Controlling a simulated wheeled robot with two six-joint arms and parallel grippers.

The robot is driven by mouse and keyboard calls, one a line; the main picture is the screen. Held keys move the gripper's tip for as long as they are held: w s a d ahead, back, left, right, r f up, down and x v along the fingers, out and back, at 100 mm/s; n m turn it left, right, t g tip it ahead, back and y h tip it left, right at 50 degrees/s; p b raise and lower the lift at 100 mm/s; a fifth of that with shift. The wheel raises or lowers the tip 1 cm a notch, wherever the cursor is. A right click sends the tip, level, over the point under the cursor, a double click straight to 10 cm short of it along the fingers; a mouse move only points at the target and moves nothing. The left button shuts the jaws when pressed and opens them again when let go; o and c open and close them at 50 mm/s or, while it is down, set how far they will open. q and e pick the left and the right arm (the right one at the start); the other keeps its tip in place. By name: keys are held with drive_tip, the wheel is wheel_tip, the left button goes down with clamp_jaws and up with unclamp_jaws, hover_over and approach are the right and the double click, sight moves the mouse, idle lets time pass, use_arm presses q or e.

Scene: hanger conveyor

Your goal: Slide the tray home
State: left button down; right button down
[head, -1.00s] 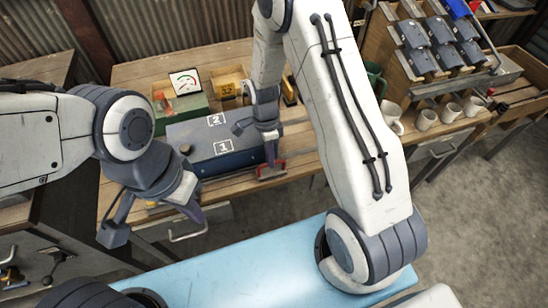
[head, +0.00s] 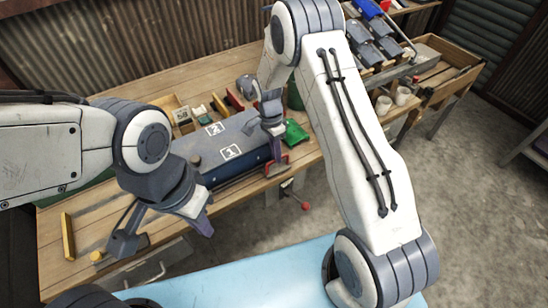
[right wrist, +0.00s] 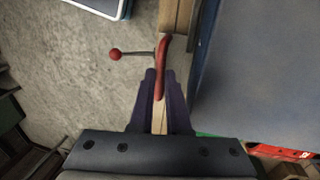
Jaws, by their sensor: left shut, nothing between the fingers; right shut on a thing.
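A long blue-grey box-like tray (head: 205,150) with plates marked 1 and 2 lies along the wooden bench. A red handle (head: 285,160) stands at its front right corner; it also shows as a red bar in the right wrist view (right wrist: 163,62). My right gripper (head: 276,158) is shut on the red handle; its purple fingers close around it in the right wrist view (right wrist: 160,95). My left gripper (head: 204,228) is shut and empty, in front of the bench and apart from the tray. My left arm hides the tray's left end.
A red-knobbed lever (head: 305,205) sticks out from the bench front. A green object (head: 295,134) lies close to the tray's right end. Small blocks and a wooden crate (head: 180,118) stand behind it. Mugs (head: 403,96) and a rack stand further right.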

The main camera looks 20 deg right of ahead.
drive_tip(key=shift+w+d, duration=0.1)
drive_tip(key=shift+d, duration=0.25)
drive_tip(key=shift+r, duration=0.1)
drive_tip(key=c, duration=1.3)
unclamp_jaws()
drive_tip(key=shift+d, duration=0.1)
drive_tip(key=shift+o, duration=0.7)
drive_tip(key=shift+d, duration=0.1)
wheel_tip(320, 180, up, 10)
drive_tip(key=w+b, duration=0.1)
drive_tip(key=w, duration=0.1)
drive_tip(key=shift+a, duration=0.45)
drive_tip(key=shift+r, duration=0.1)
